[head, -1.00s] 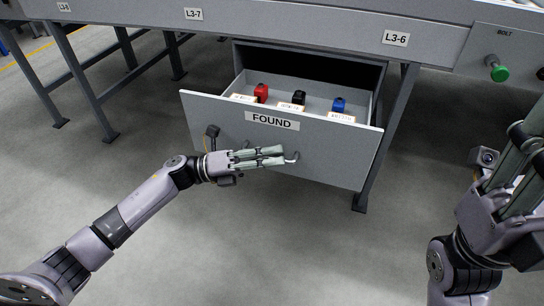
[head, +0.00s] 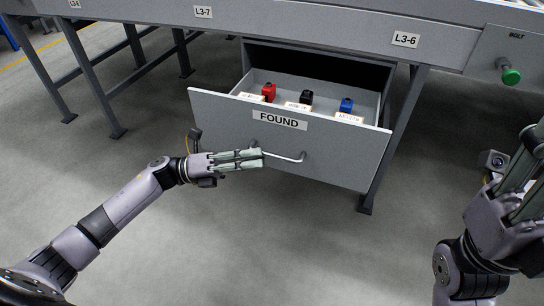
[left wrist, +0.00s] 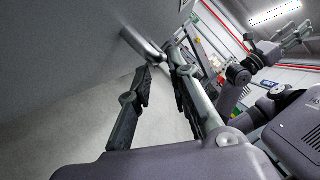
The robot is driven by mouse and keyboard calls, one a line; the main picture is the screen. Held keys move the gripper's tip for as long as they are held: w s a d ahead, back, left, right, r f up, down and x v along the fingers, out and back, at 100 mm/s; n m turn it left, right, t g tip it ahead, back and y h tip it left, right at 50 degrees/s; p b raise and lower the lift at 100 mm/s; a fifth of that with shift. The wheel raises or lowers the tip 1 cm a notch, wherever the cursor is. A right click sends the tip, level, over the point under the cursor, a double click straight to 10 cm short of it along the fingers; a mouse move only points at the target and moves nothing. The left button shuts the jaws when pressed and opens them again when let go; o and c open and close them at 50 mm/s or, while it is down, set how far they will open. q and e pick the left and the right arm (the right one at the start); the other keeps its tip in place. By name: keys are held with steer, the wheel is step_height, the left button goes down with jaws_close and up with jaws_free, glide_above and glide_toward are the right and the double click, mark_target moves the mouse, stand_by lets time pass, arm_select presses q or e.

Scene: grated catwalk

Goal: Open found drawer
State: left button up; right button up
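The grey drawer labelled FOUND (head: 340,158) stands pulled out under the bench, its inside showing. In it are a red item (head: 269,92), a black item (head: 306,98) and a blue item (head: 346,105), with pale tags by them. The bar handle (head: 290,155) is on its front. My left gripper (head: 262,158) is at the handle's left part. In the left wrist view its fingers (left wrist: 162,72) are parted, with the handle (left wrist: 143,45) just beyond the tips. My right gripper (head: 530,160) is raised at the right, partly cut off; its fingers look parted.
The bench (head: 300,38) with labels L3-7 and L3-6 runs above the drawer. A bench leg (head: 392,145) stands right of the drawer, and more legs stand at left. A green knob (head: 511,76) sticks out at upper right. The floor in front is clear.

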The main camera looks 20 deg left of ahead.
arm_select(q)
steer(key=v, duration=0.6)
stand_by(0.3)
